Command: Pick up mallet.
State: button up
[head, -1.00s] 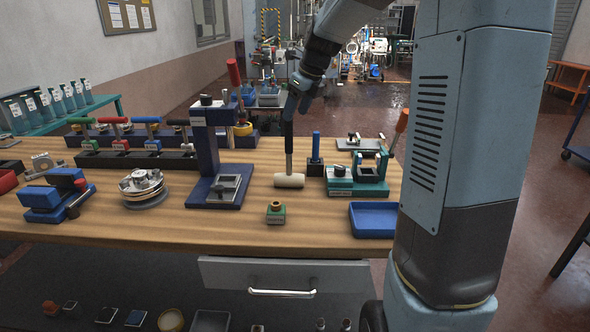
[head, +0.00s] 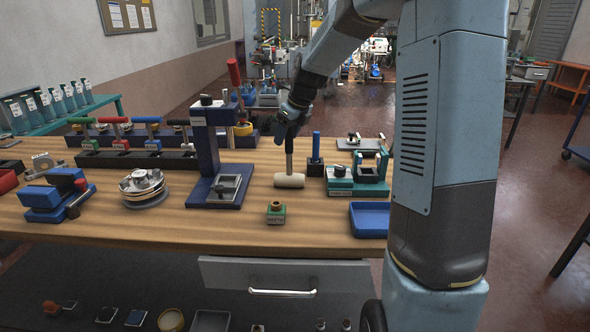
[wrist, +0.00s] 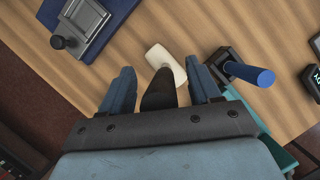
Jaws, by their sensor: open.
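The mallet stands on the wooden bench with its pale head (head: 290,181) down and its dark handle (head: 289,146) pointing up. My gripper (head: 289,125) is directly above it, pointing down, at the upper part of the handle. In the wrist view the dark handle (wrist: 160,90) lies between my two open blue fingers (wrist: 159,88), with a gap visible on each side. The pale mallet head (wrist: 164,58) shows beyond the fingertips. The top of the handle is hidden by my gripper in the head view.
A black block with a blue post (head: 316,148) stands close to the right of the mallet. A green fixture (head: 343,185) is further right, and a dark blue press (head: 205,150) is to the left. A small green block (head: 276,213) and a blue tray (head: 368,222) are in front.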

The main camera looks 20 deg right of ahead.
jog(key=shift+c, duration=0.3)
grip_shut()
dwell(0.6)
